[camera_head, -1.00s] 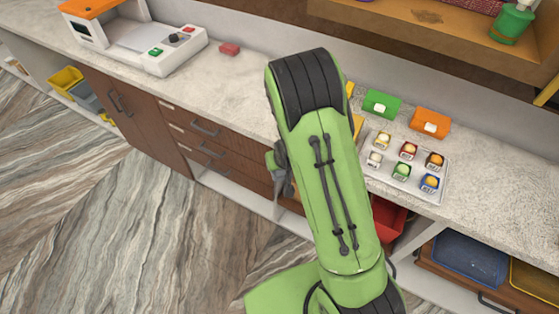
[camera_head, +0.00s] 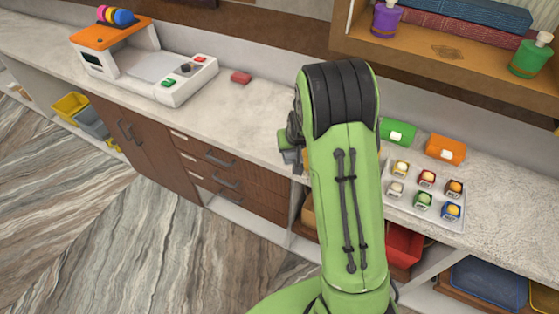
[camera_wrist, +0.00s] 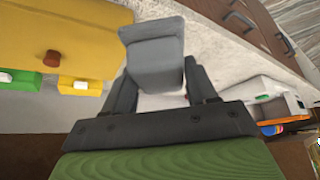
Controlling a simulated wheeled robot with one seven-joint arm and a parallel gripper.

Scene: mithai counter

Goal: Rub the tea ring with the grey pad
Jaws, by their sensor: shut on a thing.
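My gripper (camera_wrist: 160,95) is shut on the grey pad (camera_wrist: 152,52), which sticks out past the fingertips in the wrist view. Pale speckled counter shows beyond the pad; I cannot tell whether the pad touches it. In the head view my green arm hides most of the gripper; a small grey part shows at the arm's left edge, over the counter front. I cannot make out a tea ring on the visible counter (camera_head: 240,120); part of the counter is hidden behind my arm.
A white tray (camera_head: 444,220) with several small sweets stands right of my arm, with green (camera_head: 398,131) and orange (camera_head: 446,149) boxes behind. A yellow panel with a brown knob (camera_wrist: 52,57) is close by the pad.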

